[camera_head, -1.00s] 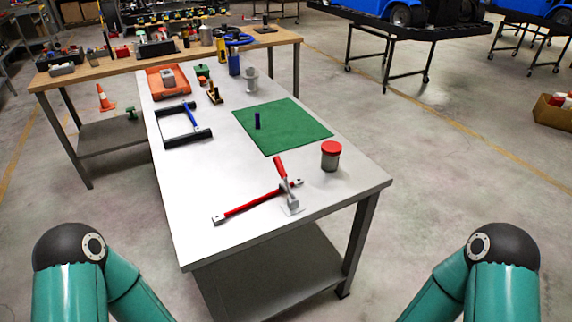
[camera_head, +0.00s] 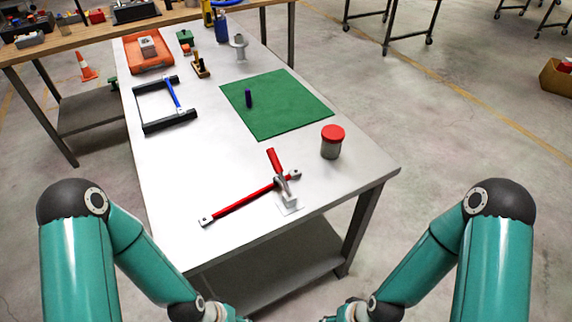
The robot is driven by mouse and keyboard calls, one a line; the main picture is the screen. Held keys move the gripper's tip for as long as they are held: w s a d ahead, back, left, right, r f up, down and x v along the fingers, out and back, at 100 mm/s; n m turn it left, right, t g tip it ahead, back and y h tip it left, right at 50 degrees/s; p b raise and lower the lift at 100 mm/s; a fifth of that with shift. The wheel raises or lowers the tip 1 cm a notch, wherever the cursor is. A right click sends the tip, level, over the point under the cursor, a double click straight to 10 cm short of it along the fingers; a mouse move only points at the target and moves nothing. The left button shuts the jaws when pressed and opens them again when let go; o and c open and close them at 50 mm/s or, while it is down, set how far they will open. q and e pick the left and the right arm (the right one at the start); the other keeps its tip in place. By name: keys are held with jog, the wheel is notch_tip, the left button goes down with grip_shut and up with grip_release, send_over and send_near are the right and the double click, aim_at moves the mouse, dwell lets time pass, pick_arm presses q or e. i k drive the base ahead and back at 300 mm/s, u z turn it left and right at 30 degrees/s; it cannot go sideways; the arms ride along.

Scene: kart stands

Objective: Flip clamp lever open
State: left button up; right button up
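A toggle clamp (camera_head: 287,198) sits near the front edge of the grey table (camera_head: 188,212). Its metal base rests on the tabletop, and its red lever handle (camera_head: 274,160) points up and away, tilted to the left. A long red bar (camera_head: 242,202) with pale end pieces lies across the table and passes at the clamp; I cannot tell whether the clamp presses on it. My two teal arms reach in from the lower left and lower right. Both grippers are below the picture edge, so their fingers do not show.
A jar with a red lid (camera_head: 332,142) stands right of the clamp. A green mat (camera_head: 275,104) with a dark blue peg (camera_head: 249,97) lies behind. A black frame with a blue handle (camera_head: 163,104) and an orange tray (camera_head: 147,55) are at the left. The front left tabletop is clear.

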aim_at(274, 162)
jog(key=u, duration=0.05)
jog(key=k, duration=1.3)
jog(key=z, duration=0.3)
jog(key=i, duration=1)
jog(key=u, duration=0.1)
